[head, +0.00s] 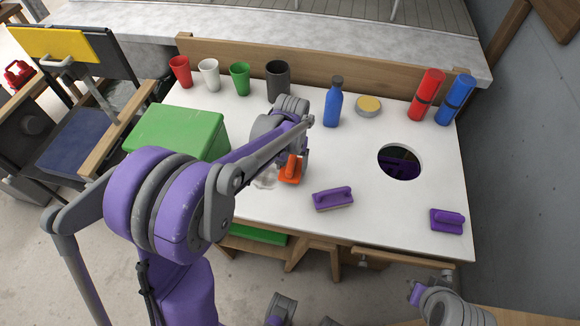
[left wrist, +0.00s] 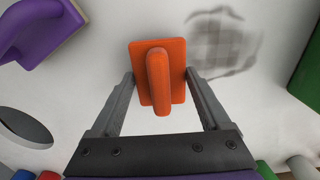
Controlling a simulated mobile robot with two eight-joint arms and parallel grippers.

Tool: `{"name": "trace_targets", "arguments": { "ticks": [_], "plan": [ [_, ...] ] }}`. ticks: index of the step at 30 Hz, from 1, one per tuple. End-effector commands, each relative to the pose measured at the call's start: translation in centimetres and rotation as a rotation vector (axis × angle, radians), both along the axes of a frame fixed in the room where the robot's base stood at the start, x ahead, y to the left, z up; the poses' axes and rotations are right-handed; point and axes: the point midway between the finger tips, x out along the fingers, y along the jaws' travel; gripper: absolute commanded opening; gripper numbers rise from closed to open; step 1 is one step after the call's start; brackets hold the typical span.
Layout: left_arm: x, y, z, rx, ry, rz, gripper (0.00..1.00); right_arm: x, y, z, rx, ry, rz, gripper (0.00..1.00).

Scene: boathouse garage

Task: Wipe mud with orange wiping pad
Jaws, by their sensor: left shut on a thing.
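The orange wiping pad (head: 290,171) is on the white tabletop, left of the middle. My left gripper (left wrist: 160,77) is shut on it, with one finger at each side of its base in the left wrist view; its raised handle (left wrist: 158,80) stands between the fingers. A faint grey mud smear (head: 265,179) lies on the table just left of the pad. In the left wrist view the smear (left wrist: 222,42) is patchy with a darker outline and lies beside the pad. Part of my right arm shows at the lower right; its fingers cannot be made out.
Two purple pads (head: 333,199) (head: 447,220) lie to the right, with a round hole (head: 400,161) near them. A green box (head: 178,133) stands left. Cups (head: 239,78), a blue bottle (head: 333,103), a round tin (head: 368,106) and red and blue cylinders (head: 426,96) line the back.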

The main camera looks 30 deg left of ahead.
Motion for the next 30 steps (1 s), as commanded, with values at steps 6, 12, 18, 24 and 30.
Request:
{"name": "trace_targets", "arguments": {
  "ticks": [6, 12, 18, 24, 30],
  "plan": [
    [0.4, 0.0, 2.8, 0.0, -0.001, 0.0, 0.1, 0.3, 0.0, 1.7, 0.0, -0.006, 0.0, 0.0],
    [0.7, 0.0, 4.7, 0.0, -0.002, -0.001, 0.1, 0.6, 0.0, 3.0, 0.0, -0.012, 0.0, 0.0],
    [1.0, 0.1, 6.3, 0.0, -0.002, -0.002, 0.1, 0.9, 0.0, 4.1, 0.0, -0.017, 0.0, 0.0],
    [1.1, 0.1, 6.8, 0.0, -0.001, -0.003, 0.1, 0.9, 0.0, 4.4, 0.0, -0.018, 0.0, 0.0],
    [1.1, 0.1, 6.7, 0.0, 0.0, -0.003, 0.1, 0.9, 0.0, 4.3, 0.0, -0.018, 0.0, 0.0]
  ]
}}
